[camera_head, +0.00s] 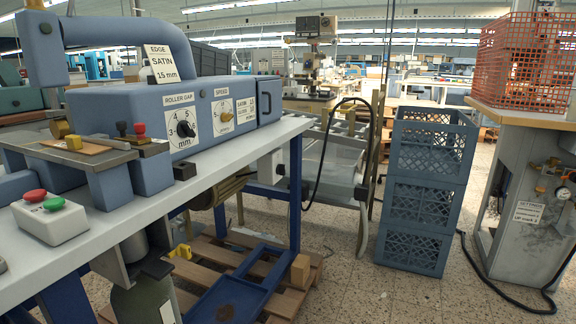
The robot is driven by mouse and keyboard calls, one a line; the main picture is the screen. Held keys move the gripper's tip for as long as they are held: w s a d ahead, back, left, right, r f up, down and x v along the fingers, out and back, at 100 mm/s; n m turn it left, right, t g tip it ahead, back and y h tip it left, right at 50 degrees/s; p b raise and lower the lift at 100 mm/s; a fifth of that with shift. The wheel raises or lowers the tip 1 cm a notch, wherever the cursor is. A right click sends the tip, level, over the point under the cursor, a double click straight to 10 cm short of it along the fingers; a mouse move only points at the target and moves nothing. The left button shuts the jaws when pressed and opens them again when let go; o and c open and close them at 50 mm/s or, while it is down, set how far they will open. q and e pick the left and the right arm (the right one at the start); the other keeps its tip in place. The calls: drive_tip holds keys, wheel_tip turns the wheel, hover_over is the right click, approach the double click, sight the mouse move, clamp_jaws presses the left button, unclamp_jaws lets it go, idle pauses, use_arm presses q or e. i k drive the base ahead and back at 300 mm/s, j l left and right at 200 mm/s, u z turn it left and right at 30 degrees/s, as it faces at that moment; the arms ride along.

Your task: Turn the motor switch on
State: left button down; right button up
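The motor switch looks to be the white box (50,219) with a red button (35,195) and a green button (54,204) on top. Whether either button is pressed in cannot be told. Neither of my grippers shows in this view.
The machine's front carries a roller gap dial (184,129) and a speed dial (225,116). A wooden pallet (208,268) lies under the bench. Blue crates (418,205) are stacked at centre right. An orange basket (520,60) stands on the right-hand bench. Open floor lies between.

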sight(280, 168)
drive_tip(key=i+l+u, duration=0.25)
drive_tip(key=i+l, duration=0.35)
drive_tip(key=i+l+u, duration=0.25)
drive_tip(key=i+l, duration=0.35)
drive_tip(key=l, duration=0.15)
